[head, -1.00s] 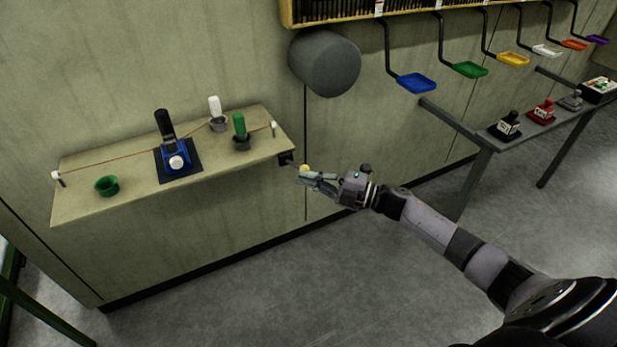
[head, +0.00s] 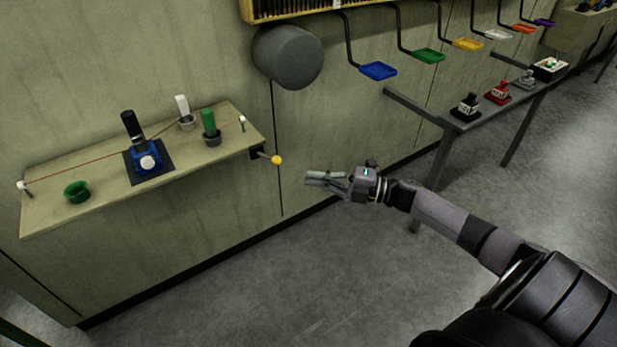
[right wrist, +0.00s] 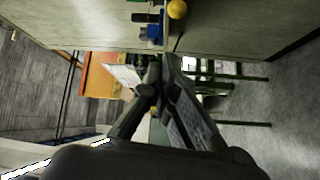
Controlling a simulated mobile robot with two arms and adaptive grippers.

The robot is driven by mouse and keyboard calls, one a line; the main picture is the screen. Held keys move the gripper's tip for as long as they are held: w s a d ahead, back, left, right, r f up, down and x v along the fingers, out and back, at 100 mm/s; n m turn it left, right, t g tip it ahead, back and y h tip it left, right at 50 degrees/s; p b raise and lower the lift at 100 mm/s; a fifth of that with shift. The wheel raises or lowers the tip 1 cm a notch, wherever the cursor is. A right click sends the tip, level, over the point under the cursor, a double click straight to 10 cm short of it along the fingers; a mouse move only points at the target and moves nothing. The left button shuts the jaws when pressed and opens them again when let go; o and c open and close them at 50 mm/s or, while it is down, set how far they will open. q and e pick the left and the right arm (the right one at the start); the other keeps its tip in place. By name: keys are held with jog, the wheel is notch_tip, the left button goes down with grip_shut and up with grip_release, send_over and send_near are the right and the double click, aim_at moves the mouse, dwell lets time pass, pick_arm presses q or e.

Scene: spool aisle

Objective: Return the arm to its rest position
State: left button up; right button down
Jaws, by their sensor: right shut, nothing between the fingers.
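My right arm (head: 468,233) reaches in from the lower right in the head view. Its gripper (head: 312,180) is shut and empty, in the air to the right of the shelf. A yellow ball knob (head: 277,160) on a short rod sticks out of the shelf's right end, up and left of the fingertips and apart from them. In the right wrist view the gripper's fingers (right wrist: 157,72) come together with nothing held, and the yellow knob (right wrist: 177,9) shows at the top edge. My left gripper is not in view.
The wall shelf (head: 95,193) holds a blue device (head: 148,160), a green spool (head: 77,191) and two bottles in grey cups. A grey cylinder (head: 288,56) juts from the wall. Coloured trays (head: 378,71) hang above a narrow table (head: 455,122) with stamps. Floor below is clear.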

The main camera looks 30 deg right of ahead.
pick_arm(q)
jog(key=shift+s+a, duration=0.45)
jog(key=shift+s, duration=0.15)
